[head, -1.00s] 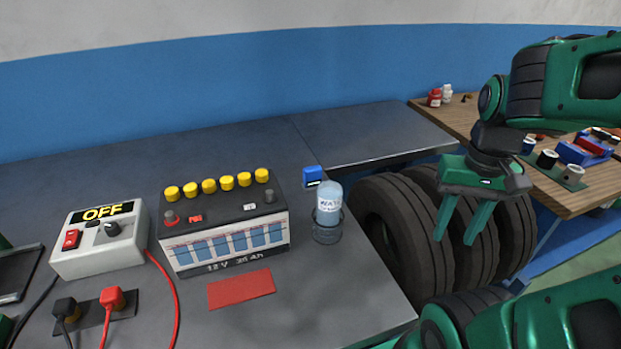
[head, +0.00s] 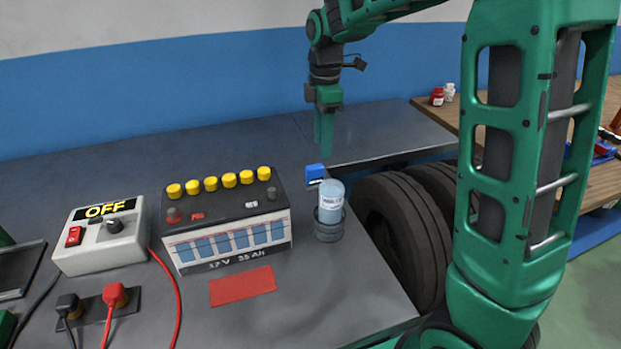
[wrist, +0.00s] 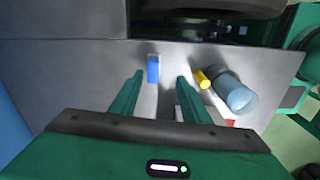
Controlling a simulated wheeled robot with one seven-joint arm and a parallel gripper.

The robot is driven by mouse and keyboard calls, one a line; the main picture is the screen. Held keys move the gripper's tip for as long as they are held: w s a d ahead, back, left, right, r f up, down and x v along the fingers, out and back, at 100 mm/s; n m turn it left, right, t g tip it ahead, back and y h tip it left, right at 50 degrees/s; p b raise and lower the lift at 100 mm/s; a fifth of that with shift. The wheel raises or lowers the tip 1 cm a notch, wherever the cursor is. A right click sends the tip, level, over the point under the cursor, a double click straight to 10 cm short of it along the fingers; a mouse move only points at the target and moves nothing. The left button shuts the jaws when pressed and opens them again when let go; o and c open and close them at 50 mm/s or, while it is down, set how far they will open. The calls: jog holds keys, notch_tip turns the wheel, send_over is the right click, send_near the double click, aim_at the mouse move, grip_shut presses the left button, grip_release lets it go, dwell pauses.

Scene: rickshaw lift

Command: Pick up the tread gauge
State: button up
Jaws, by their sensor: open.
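The tread gauge appears to be the small blue block (head: 315,172) on the grey bench, just behind the water bottle; in the wrist view it (wrist: 153,69) lies just past the fingertips, between their lines and nearer the left finger. My gripper (head: 323,153) points down above the bench near the gauge. In the wrist view its fingers (wrist: 160,78) are apart with nothing between them. How high the tips are above the gauge is hard to tell.
The water bottle (head: 331,196) stands in a dark holder close to the gauge. A battery (head: 225,225) with yellow caps is to the left, with a red mat (head: 242,286) in front. A switch box (head: 100,245) is farther left. Tyres (head: 405,225) stand beyond the bench's right edge.

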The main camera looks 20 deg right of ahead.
aim_at(315, 166)
jog(key=shift+w+a+f+n, duration=0.15)
jog(key=shift+w+a+n, duration=0.3)
jog(key=shift+a, duration=0.15)
jog(key=shift+w+a+f, duration=0.15)
jog(key=shift+a+f, duration=0.05)
jog(key=shift+f, duration=0.1)
notch_tip(315, 166, down, 10)
jog(key=shift+w+f, duration=0.1)
jog(key=shift+w, duration=0.05)
jog(key=shift+d, duration=0.1)
grip_shut()
